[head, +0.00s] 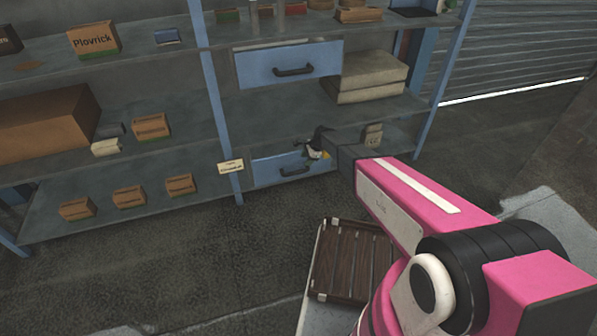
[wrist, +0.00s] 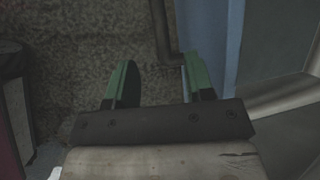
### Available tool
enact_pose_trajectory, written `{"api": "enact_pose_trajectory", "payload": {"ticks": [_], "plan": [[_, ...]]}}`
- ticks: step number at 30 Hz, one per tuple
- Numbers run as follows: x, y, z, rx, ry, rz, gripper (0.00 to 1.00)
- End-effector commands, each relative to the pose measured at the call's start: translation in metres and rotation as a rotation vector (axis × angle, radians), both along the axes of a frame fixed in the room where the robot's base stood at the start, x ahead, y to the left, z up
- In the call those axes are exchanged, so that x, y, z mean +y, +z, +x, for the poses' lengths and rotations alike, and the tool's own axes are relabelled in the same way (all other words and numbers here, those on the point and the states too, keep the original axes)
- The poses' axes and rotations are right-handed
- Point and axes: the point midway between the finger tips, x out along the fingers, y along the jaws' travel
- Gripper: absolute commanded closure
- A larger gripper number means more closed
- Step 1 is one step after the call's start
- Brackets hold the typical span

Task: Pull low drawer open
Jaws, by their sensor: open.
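The low drawer (head: 268,172) has a blue front with a dark bar handle (head: 294,172) and sits at the bottom of the shelf rack in the head view. It looks closed. My gripper (head: 314,152) is just above and right of the handle there and hides part of the drawer's right side. In the wrist view my gripper (wrist: 156,80) is open with green-lined fingers apart. The dark handle (wrist: 166,30) shows beyond them, its near end between the fingers and closer to the right one. The blue drawer front (wrist: 205,35) lies right of it. Contact cannot be told.
An upper blue drawer (head: 262,68) with its own handle is above. Small cartons (head: 130,197) stand on the lower left shelf. A slatted brown crate (head: 350,262) is near my arm. The floor (head: 200,265) before the rack is clear.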

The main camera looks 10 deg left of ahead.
Motion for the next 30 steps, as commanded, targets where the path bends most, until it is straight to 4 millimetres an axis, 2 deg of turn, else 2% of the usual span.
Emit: {"api": "enact_pose_trajectory", "payload": {"ticks": [18, 22, 29, 30], "plan": [[0.039, -0.084, -0.003, 0.0, 0.002, 0.0, 0.52], [0.041, -0.091, -0.005, 0.0, 0.002, 0.0, 0.52], [0.042, -0.092, -0.005, -0.001, 0.002, -0.001, 0.52], [0.042, -0.092, -0.005, -0.001, 0.002, -0.001, 0.58]]}}
